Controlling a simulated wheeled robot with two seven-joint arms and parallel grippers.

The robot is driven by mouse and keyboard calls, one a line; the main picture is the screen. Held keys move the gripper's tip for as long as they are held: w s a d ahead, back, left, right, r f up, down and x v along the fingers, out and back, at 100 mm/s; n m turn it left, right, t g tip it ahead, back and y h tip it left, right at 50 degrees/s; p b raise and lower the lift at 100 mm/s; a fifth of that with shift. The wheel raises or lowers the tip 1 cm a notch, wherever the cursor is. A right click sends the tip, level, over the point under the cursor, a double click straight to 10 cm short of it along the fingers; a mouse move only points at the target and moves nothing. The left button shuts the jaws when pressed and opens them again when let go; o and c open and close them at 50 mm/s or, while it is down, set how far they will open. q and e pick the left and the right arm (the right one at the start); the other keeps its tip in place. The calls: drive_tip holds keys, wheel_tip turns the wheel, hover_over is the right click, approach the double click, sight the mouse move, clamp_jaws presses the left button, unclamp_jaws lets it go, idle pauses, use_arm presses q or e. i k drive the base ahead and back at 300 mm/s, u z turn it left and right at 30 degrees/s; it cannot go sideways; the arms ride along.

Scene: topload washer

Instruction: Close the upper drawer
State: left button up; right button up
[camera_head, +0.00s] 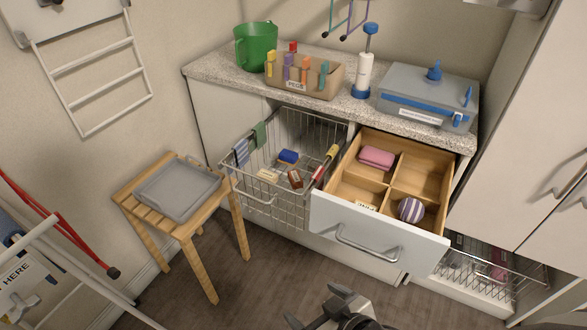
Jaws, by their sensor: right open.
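The upper drawer (364,234) is pulled out below the right part of the speckled counter. It has a white front with a bar handle (368,246) and a wooden inside split into compartments. A pink item (377,157) lies in the back left compartment, a striped purple and white ball (411,209) in the front right one, and a small labelled item (366,206) in the front left. My right gripper (313,305) is open and empty at the bottom edge, in front of and below the drawer, apart from it. My left gripper is not in view.
A wire basket (275,202) stands pulled out left of the drawer. A lower wire rack (478,270) sticks out at right. A wooden stool (185,229) with a grey tray (179,190) stands at left. The floor between stool and drawer is clear.

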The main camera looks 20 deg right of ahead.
sight(423, 174)
drive_tip(key=z, duration=0.55)
drive_tip(key=k, duration=0.4)
drive_tip(key=z, duration=0.7)
drive_tip(key=i, duration=0.45)
drive_tip(key=z, duration=0.5)
drive_tip(key=k, duration=0.8)
drive_tip(key=u, duration=0.1)
drive_tip(key=i, duration=0.5)
drive_tip(key=u, duration=0.05)
